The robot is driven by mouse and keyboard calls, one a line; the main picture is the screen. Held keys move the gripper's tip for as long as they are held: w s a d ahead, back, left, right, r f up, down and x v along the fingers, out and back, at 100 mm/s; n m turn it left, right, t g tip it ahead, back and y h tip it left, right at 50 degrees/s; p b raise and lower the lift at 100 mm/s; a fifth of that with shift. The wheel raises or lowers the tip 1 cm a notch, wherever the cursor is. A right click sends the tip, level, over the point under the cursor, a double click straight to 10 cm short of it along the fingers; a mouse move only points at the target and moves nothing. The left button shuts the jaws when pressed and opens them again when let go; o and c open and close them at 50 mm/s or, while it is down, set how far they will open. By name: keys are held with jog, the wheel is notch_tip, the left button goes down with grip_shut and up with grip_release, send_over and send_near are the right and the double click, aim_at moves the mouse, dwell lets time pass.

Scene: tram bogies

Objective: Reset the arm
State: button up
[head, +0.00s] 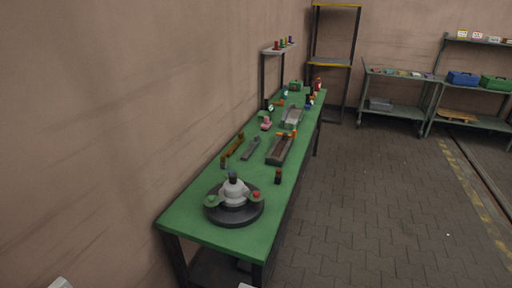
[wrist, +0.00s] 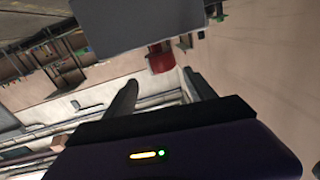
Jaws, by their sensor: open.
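My gripper (wrist: 160,88) shows in the wrist view, with its two dark fingers spread apart and nothing between them. Its dark body carries a small lit yellow and green indicator. The fingers point away from the camera toward the room, and the picture is steeply tilted. The arm itself is not clearly in the head view; small pale pieces at its bottom edge are too cut off to name.
A long green workbench (head: 200,222) stands along the left wall, with a dark round turntable (head: 234,213) at its near end and several trays and parts behind. Shelves (head: 395,108) stand at the back. The paved floor (head: 370,200) on the right is clear.

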jog(key=s+d+r+n+g+y, duration=0.1)
jog(key=s+d+r, duration=0.2)
jog(key=s+d, duration=0.4)
jog(key=s+d+r+n+g+y, duration=0.1)
jog(key=s+d+r, duration=0.3)
jog(key=s+d, duration=0.4)
jog(key=s+d+r+n+y, duration=0.1)
jog(key=s+d+r+y, duration=0.1)
jog(key=s+d, duration=0.6)
jog(key=s+r, duration=0.1)
jog(key=s, duration=0.2)
jog(key=shift+r+n+g+y, duration=0.25)
jog(key=shift+n+g+y, duration=0.15)
jog(key=shift+w, duration=0.1)
jog(key=shift+c, duration=0.4)
